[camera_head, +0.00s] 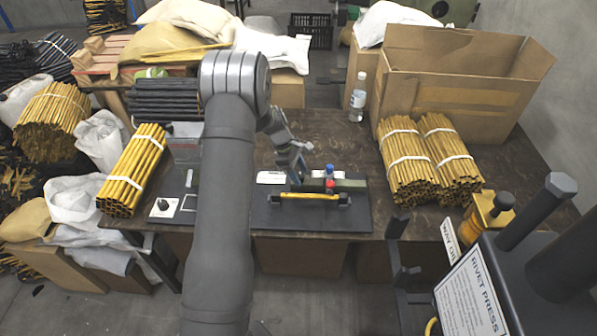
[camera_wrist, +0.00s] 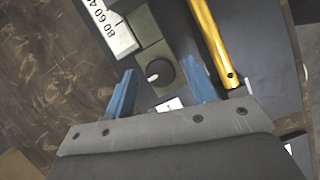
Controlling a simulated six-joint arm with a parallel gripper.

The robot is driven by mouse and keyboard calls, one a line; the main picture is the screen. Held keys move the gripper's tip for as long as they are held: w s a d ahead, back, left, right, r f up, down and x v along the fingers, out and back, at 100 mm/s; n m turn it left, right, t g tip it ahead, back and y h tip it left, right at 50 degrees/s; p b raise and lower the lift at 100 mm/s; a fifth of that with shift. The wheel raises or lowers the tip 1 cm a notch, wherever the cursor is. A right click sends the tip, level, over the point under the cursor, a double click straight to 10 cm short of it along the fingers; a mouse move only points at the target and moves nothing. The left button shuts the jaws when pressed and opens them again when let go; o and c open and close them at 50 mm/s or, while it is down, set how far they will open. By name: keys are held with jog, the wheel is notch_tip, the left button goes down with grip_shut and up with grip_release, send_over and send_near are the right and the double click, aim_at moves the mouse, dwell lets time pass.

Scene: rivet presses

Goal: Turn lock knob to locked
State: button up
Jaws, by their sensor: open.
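A round dark knob (camera_wrist: 160,72) with a pale mark on its top sits at the end of a green-grey block (camera_wrist: 144,22) in the wrist view. My gripper (camera_wrist: 163,85) is open, its two blue fingers on either side of the knob with gaps showing; contact cannot be told. In the head view my gripper (camera_head: 298,160) is over the back of the dark fixture plate (camera_head: 310,219). I cannot pick out the knob there. Its lettering and lock state are unreadable.
A yellow bar (camera_wrist: 212,42) runs beside the block; it also shows in the head view (camera_head: 310,196). A white scale (camera_wrist: 112,32) lies on the other side. A blue-and-red part (camera_head: 329,178) stands near the gripper. Yellow tube bundles (camera_head: 408,165) and a bottle (camera_head: 358,98) stand right.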

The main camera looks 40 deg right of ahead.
jog(key=shift+f, duration=0.1)
jog(key=c, duration=1)
jog(key=shift+m, duration=0.4)
jog(key=m+y, duration=0.1)
jog(key=m, duration=0.3)
jog(key=shift+d+g+y, duration=0.15)
jog(key=shift+g+y, duration=0.15)
jog(key=shift+y, duration=0.1)
jog(key=m, duration=0.2)
jog(key=m+y, duration=0.1)
jog(key=m, duration=0.1)
jog(key=shift+d+m+y, duration=0.1)
jog(key=shift+m+y, duration=0.2)
jog(key=m, duration=0.2)
jog(key=m+t+y, duration=0.1)
jog(key=m, duration=0.1)
jog(key=shift+d+y, duration=0.1)
jog(key=shift+y, duration=0.2)
jog(key=shift+s+m+t+y, duration=0.1)
jog(key=shift+m+t+y, duration=0.45)
jog(key=shift+m, duration=1.65)
